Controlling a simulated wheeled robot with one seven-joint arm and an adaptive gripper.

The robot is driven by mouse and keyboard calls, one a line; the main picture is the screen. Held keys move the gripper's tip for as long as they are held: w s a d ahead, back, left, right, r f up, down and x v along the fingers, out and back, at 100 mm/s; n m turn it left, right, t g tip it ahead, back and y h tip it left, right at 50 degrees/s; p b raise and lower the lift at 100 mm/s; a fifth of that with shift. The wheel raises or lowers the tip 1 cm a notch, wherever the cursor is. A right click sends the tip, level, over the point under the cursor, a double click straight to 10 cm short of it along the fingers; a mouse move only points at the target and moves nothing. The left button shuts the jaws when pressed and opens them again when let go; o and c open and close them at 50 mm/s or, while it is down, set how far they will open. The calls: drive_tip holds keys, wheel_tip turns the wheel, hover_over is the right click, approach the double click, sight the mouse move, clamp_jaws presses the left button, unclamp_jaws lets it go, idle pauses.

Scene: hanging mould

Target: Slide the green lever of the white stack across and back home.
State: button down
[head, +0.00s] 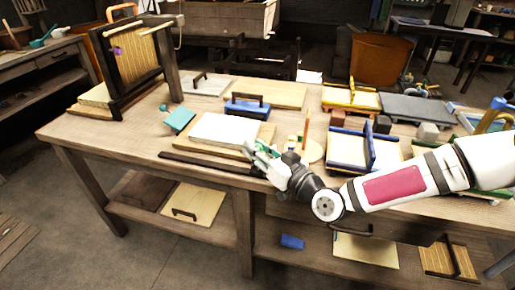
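The white stack (226,130) is a pale slab lying flat on a wooden board near the front edge of the workbench. A small patch of green, perhaps the green lever (264,146), shows at the right end of the stack, partly hidden by my gripper. My gripper (256,155) reaches in from the right, low over the bench, with its fingers at the stack's front right corner. The fingers are small and overlap the green part. I cannot tell whether they touch it or how wide they stand.
A dark strip (205,168) lies along the bench's front edge. Behind the stack is a blue-framed block with a handle (247,106). A teal piece (179,119) lies to the left. A tall frame (130,60) rises at the left.

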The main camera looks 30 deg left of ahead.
drive_tip(key=shift+s+a, duration=0.1)
drive_tip(key=s+a+b, duration=0.1)
drive_tip(key=s+a, duration=0.1)
drive_tip(key=a, duration=0.7)
drive_tip(key=s+a+b, duration=0.2)
drive_tip(key=a, duration=0.7)
drive_tip(key=s+a+b, duration=0.2)
drive_tip(key=a, duration=0.7)
drive_tip(key=shift+s, duration=0.25)
drive_tip(key=shift+a+r, duration=0.15)
drive_tip(key=shift+a, duration=0.05)
drive_tip(key=c, duration=1.3)
unclamp_jaws()
drive_tip(key=shift+s+a, duration=0.1)
drive_tip(key=shift+d, duration=0.45)
drive_tip(key=v, duration=1.1)
